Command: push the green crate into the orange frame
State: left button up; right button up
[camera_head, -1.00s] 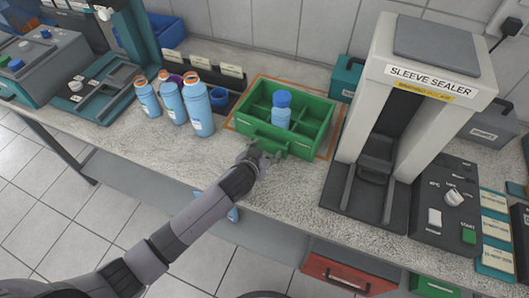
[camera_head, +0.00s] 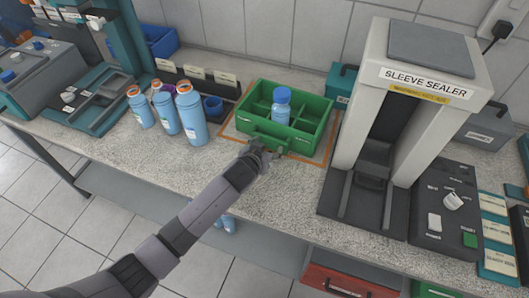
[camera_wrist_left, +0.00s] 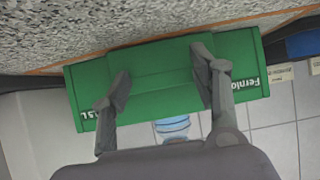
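The green crate (camera_head: 302,141) stands on the counter inside the orange frame outline (camera_head: 332,142), whose strips show at its left, front and right. The far strip is hidden behind the crate. A blue bottle with a dark blue cap (camera_head: 281,107) stands upright in the crate. Exact contact is hard to tell. My right gripper is not in view.
Several blue bottles (camera_head: 191,116) and a small blue cup (camera_head: 213,107) stand left of the crate. The sleeve sealer (camera_head: 427,80) stands close on its right. A dark label rail (camera_head: 196,78) is at the back left. The counter in front is clear.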

aim_at(271, 137)
pick_arm(q)
jog(key=shift+w+d, duration=0.2)
jog(key=shift+w, duration=0.3)
jog(key=shift+w+d+b, duration=0.35)
jog(key=shift+w+b, duration=0.2)
jog(key=shift+w, duration=0.3)
jog(key=shift+w+d+b, duration=0.3)
jog(key=shift+w+b, duration=0.2)
jog(key=shift+w, duration=0.35)
jog(key=shift+s+r+p, duration=0.1)
jog(key=shift+r+p, duration=0.05)
jog(key=shift+p, duration=0.2)
jog(key=p+v, duration=0.7)
jog(key=shift+a, duration=0.1)
jog(key=shift+s+a+p, duration=0.15)
jog(key=shift+s+p, duration=0.25)
jog(key=shift+p, duration=0.15)
